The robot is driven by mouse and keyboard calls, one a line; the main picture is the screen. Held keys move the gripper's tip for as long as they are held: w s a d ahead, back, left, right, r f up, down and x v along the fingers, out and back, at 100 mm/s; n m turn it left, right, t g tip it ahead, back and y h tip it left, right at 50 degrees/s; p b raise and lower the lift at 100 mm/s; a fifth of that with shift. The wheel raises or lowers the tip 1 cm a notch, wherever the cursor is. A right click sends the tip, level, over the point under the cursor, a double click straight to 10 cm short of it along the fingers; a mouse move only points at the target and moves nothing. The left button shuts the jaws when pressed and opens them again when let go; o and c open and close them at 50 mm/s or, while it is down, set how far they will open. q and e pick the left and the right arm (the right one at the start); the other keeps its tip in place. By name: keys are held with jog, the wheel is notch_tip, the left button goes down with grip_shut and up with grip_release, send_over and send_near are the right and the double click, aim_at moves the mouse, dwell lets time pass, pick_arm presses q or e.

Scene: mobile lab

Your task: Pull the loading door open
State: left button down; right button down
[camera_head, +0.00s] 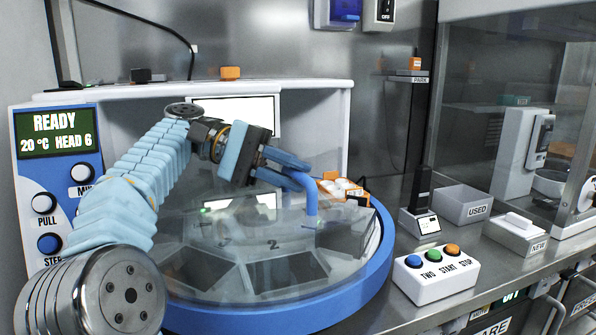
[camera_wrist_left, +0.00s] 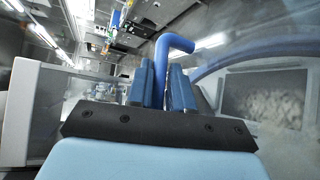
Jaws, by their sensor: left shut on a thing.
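The machine has a round clear cover (camera_head: 225,232) inside a thick blue rim (camera_head: 345,285). I take the clear panel to be the loading door, but its edges are hard to make out. A bent blue handle (camera_head: 312,203) rises from the clear panel near the right side. My left gripper (camera_head: 297,172) reaches over from the left with its blue fingers closed on the handle's upper part. In the left wrist view the gripper (camera_wrist_left: 164,72) has the handle (camera_wrist_left: 176,43) between its fingers, with the bend showing beyond the tips. My right gripper is in neither view.
A display panel (camera_head: 55,133) reads READY, HEAD 6. A white button box (camera_head: 435,278), a USED bin (camera_head: 463,205) and a NEW tray (camera_head: 514,230) stand on the right counter. An orange rack (camera_head: 345,190) with white items sits behind the handle. A glass cabinet (camera_head: 520,90) borders the right.

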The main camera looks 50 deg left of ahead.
pick_arm(q)
jog(key=c, duration=1.1)
grip_release()
jog(key=shift+r, duration=0.65)
jog(key=o, duration=0.5)
jog(key=r, duration=0.2)
jog(key=s+d+r, duration=0.1)
jog(key=r, duration=0.1)
jog(key=d+r, duration=0.1)
jog(key=s+d+r, duration=0.1)
jog(key=r, duration=0.1)
jog(key=s+d+r, duration=0.1)
jog(key=shift+s+d+r, duration=0.2)
jog(key=shift+d+r, duration=0.05)
jog(key=shift+d, duration=0.15)
jog(key=c, duration=0.5)
jog(key=s+d+r, duration=0.3)
jog(key=s+d, duration=0.1)
jog(key=d, duration=0.2)
jog(key=shift+s+d+b, duration=0.25)
jog(key=shift+d+b, duration=0.1)
